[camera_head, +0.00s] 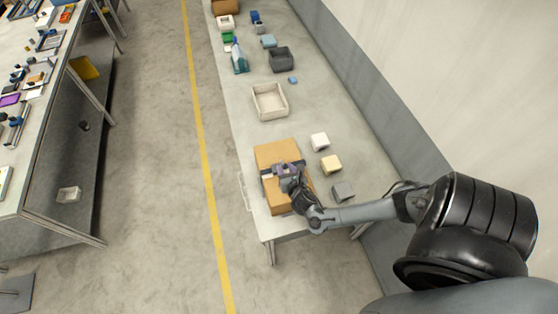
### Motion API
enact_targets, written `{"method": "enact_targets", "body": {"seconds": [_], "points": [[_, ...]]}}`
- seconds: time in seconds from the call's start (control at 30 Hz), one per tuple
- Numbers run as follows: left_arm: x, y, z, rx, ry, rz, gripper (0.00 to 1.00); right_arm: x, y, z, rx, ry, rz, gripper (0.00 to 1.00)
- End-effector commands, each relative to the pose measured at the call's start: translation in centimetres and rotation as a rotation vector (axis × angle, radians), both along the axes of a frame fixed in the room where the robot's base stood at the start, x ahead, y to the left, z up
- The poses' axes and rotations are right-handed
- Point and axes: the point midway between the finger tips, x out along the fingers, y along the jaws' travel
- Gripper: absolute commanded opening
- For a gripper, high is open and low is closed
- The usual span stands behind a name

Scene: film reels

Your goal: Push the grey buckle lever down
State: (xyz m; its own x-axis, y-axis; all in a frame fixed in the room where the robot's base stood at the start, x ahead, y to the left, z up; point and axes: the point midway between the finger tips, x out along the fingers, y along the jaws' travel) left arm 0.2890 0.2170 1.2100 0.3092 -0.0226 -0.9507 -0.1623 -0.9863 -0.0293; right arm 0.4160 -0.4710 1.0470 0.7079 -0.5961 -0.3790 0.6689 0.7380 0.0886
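A brown box (278,155) sits at the near end of the long grey table. A small purple-grey piece with dark parts (287,170) is on top of the box. The grey buckle lever cannot be made out at this size; part of this area is hidden by my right gripper. My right gripper (283,182) is over the middle of the box, right at the purple-grey piece. Whether it touches the piece, and whether its fingers are open or shut, is too small to tell. My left gripper is not in view.
White (319,142), yellow (331,164) and grey (343,191) blocks stand right of the box. A cream tray (284,110) lies beyond it. A dark grey bin (281,60) and several small items are farther back. A wall runs along the table's right side.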

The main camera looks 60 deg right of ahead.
Motion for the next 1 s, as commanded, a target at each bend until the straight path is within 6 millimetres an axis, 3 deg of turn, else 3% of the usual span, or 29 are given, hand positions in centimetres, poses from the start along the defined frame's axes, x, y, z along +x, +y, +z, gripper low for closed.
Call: {"method": "enact_targets", "body": {"seconds": [0.4,0.87,1.0], "points": [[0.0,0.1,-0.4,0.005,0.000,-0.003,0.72,4.1,-3.4,-2.3,0.002,0.000,-0.003,0.37],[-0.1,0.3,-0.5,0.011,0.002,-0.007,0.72,4.7,-4.0,-2.6,0.004,0.001,-0.002,0.37],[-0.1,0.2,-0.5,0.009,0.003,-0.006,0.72,4.7,-4.0,-2.6,0.004,0.001,-0.002,0.17]]}}
